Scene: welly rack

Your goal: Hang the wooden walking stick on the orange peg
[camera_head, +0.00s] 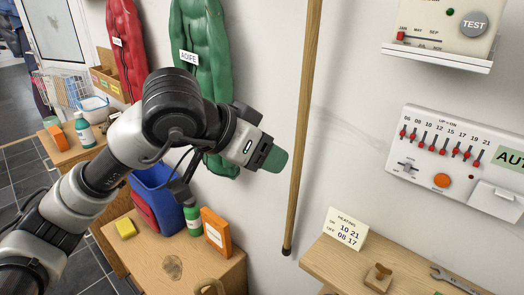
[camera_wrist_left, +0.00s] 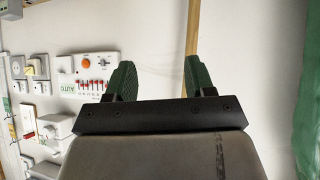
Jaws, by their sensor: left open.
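A long, light-brown wooden stick (camera_head: 304,110) stands nearly upright against the white wall in the head view. Its lower end is dark and its top is out of the picture. It also shows in the left wrist view (camera_wrist_left: 193,40), passing behind the right-hand fingertip. My left gripper (camera_head: 272,158) is just left of the stick's middle, with a small gap in the head view. Its green fingertips are apart in the left wrist view (camera_wrist_left: 158,80), with nothing held between them. I see no orange peg in either view. My right gripper is not in view.
Red (camera_head: 126,45) and green (camera_head: 203,50) coats hang at the left. A control panel (camera_head: 450,150) is on the wall above a wooden shelf (camera_head: 345,262).

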